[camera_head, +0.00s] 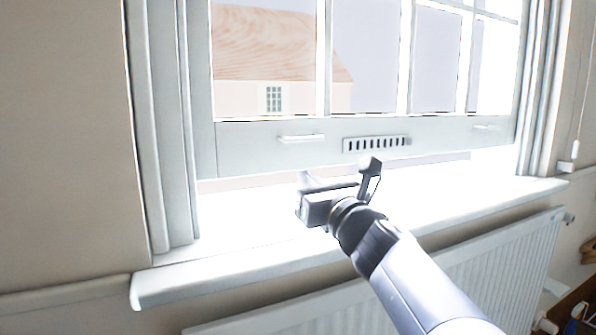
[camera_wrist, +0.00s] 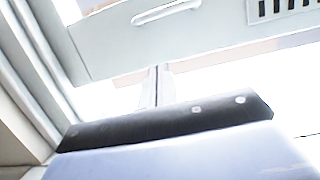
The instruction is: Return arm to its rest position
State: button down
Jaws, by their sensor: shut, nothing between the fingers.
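My gripper (camera_head: 306,181) is in front of the window at the end of my outstretched arm, over the bright sill and just below the sash's lower rail. In the wrist view the gripper's fingers (camera_wrist: 156,86) are together with nothing between them, pointing at the gap under the sash. The sash window (camera_head: 240,147) is raised a little, with a bright gap between its bottom rail and the sill. The rail carries two white handles, the left one (camera_head: 301,138) and the right one (camera_head: 487,127). The left handle also shows in the wrist view (camera_wrist: 166,12). I cannot tell whether the fingertips touch anything.
The white window sill (camera_head: 180,284) sticks out below my arm. A white radiator (camera_head: 500,270) stands under it. A slotted vent (camera_head: 376,144) is on the sash rail. The window frame (camera_head: 165,130) rises at the left. A cord (camera_head: 582,100) hangs at the right.

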aim_at(287, 148)
jog(key=shift+v, duration=2.1)
jog(key=shift+a, duration=0.1)
jog(key=x, duration=0.9)
jog(key=shift+w, duration=0.2)
jog(key=r+p, duration=0.2)
jog(key=shift+s+r, duration=0.2)
jog(key=shift+r, duration=0.05)
jog(key=shift+s+d+r+p, duration=0.3)
jog(key=shift+s+r+p, duration=0.15)
jog(key=shift+p, duration=0.35)
